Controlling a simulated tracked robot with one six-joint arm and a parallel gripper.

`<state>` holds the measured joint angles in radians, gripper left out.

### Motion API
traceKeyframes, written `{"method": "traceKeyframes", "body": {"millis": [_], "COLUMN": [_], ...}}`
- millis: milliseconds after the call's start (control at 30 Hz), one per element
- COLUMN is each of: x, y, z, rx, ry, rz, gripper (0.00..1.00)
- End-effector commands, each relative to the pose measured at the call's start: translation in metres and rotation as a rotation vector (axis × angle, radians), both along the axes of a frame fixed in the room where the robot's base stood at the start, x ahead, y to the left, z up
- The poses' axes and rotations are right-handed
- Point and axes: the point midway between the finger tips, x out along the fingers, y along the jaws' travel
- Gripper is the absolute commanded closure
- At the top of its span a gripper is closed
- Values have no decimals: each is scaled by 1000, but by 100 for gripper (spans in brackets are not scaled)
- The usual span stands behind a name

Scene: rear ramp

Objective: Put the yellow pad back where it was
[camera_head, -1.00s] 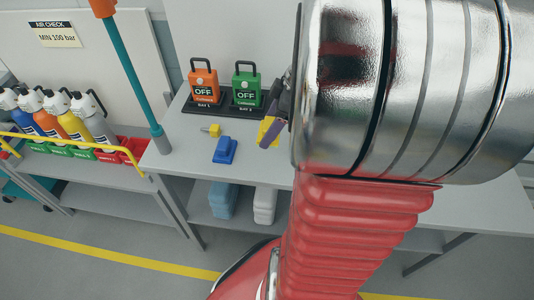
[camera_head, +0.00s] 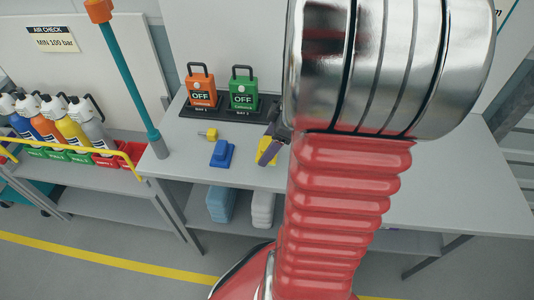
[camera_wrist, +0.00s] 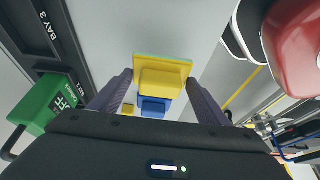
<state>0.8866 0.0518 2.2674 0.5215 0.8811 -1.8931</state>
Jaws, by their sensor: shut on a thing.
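The yellow pad (camera_head: 264,154) shows beside and below my gripper (camera_head: 271,144) in the head view, over the grey bench top. In the wrist view the yellow pad (camera_wrist: 165,79) sits between the two purple fingers of my gripper (camera_wrist: 158,97), which is shut on it. A blue pad (camera_head: 221,153) stands on the bench to the left of the yellow pad; it also shows behind the yellow pad in the wrist view (camera_wrist: 154,107). My arm hides part of the bench. I cannot tell whether the yellow pad touches the bench.
Orange (camera_head: 202,92) and green (camera_head: 243,93) OFF blocks stand in a black base (camera_head: 221,109) behind. A small yellow piece (camera_head: 211,134) lies near the blue pad. A teal post (camera_head: 131,82) and a bottle rack (camera_head: 133,153) are at left. The right bench top (camera_head: 440,180) is clear.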

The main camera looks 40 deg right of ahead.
Motion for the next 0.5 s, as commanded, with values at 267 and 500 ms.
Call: {"method": "traceKeyframes", "body": {"millis": [267, 500], "x": [-1, -1], "y": [0, 0], "z": [-5, -33], "rx": [2, 2], "ry": [2, 3], "rz": [-1, -2], "gripper": [52, 52]}}
